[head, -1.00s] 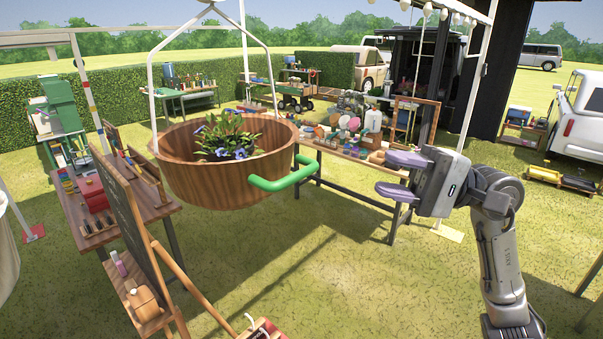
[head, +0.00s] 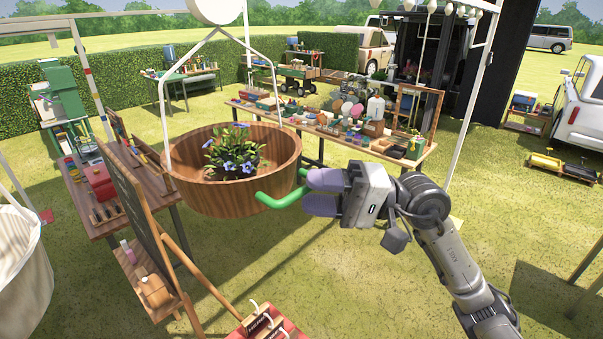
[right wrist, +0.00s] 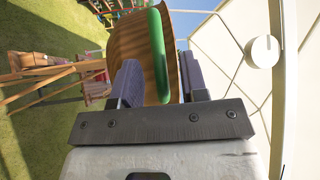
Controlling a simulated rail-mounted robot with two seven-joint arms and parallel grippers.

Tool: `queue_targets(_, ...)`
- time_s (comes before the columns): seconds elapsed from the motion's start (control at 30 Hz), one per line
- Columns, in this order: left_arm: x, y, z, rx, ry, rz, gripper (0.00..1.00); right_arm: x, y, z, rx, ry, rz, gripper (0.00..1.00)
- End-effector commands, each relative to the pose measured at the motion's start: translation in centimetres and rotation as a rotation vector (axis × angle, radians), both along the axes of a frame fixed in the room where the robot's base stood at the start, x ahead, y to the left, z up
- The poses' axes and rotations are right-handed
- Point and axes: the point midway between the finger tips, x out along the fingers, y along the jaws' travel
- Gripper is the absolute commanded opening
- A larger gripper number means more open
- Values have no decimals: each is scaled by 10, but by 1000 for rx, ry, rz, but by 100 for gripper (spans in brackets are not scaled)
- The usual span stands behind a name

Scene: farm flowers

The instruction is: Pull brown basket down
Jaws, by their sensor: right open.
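The brown wooden basket (head: 235,192) hangs from a white wire frame and holds a plant with blue flowers (head: 232,152). A green handle (head: 277,201) sticks out from its right side. My right gripper (head: 306,192) is open at the handle, its purple-grey fingers pointing left towards the basket. In the right wrist view the green handle (right wrist: 158,50) lies between the two open fingers, nearer the right one, with the basket wall (right wrist: 127,42) behind it. I cannot tell whether a finger touches the handle. My left gripper is not in view.
A long table with many goods (head: 330,132) stands behind the basket. A chalkboard stand (head: 135,215) and a tool table (head: 165,195) are at the left. A red box (head: 270,330) is at the bottom edge. The grass below the basket is clear.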

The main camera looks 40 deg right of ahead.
Motion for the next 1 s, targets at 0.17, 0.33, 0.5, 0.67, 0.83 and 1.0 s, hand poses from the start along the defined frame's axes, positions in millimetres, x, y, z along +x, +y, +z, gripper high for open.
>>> queue_targets(0.17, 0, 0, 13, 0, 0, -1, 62, 12, 13, 4, 1, 2, 0, 40)
queue_targets(0.33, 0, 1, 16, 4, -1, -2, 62, 17, 19, 4, 2, 1, 0, 40)
queue_targets(0.5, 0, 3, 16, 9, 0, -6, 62, 18, 20, 3, 1, 2, 0, 40)
queue_targets(0.67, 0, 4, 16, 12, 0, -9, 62, 18, 20, 3, 1, 2, 0, 40)
queue_targets(0.83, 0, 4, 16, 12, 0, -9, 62, 18, 20, 3, 1, 2, 0, 24)
queue_targets(1.0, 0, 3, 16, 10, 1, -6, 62, 17, 20, 3, 1, 2, 0, 8)
